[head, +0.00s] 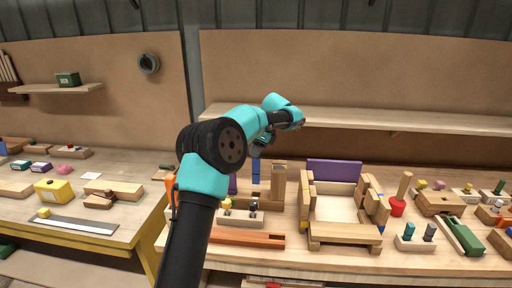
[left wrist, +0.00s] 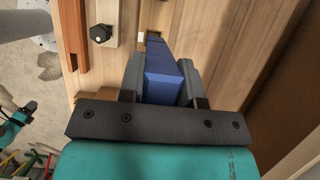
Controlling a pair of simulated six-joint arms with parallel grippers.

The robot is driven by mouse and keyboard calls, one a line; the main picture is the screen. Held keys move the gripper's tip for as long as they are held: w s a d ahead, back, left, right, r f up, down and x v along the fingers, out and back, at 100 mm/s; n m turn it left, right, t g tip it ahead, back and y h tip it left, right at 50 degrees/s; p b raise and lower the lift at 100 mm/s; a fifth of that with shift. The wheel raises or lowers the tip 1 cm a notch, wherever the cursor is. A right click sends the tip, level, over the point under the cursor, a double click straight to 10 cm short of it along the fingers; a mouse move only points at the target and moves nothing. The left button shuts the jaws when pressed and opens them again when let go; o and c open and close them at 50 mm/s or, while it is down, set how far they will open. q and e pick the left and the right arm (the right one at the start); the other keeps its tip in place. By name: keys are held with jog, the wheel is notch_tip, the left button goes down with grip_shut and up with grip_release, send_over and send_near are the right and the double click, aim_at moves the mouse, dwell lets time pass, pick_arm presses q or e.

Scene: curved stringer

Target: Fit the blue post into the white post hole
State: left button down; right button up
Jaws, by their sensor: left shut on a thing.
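The blue post (left wrist: 166,75) is between the fingers of my left gripper (left wrist: 162,85) in the left wrist view, and the gripper is shut on it. In the head view the blue post (head: 256,172) hangs upright below my left gripper (head: 262,146), just behind the small wooden blocks on the bench. In the left wrist view a small pale-edged opening (left wrist: 153,36) shows at the far end of the post; I cannot tell whether it is the white post hole or whether the post touches it. My right gripper is not in view.
An open wooden box frame (head: 345,232) with a purple panel (head: 333,171) stands to the right. An upright wooden block (head: 278,182) is close beside the post. A reddish wooden bar (head: 247,238) lies in front. A long shelf (head: 400,121) runs behind.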

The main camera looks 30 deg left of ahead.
aim_at(256, 167)
pick_arm(q)
jog(key=shift+f, duration=4.25)
jog(key=c, duration=0.7)
grip_release()
jog(key=shift+c, duration=0.2)
jog(key=v, duration=1.7)
jog(key=shift+r, duration=0.15)
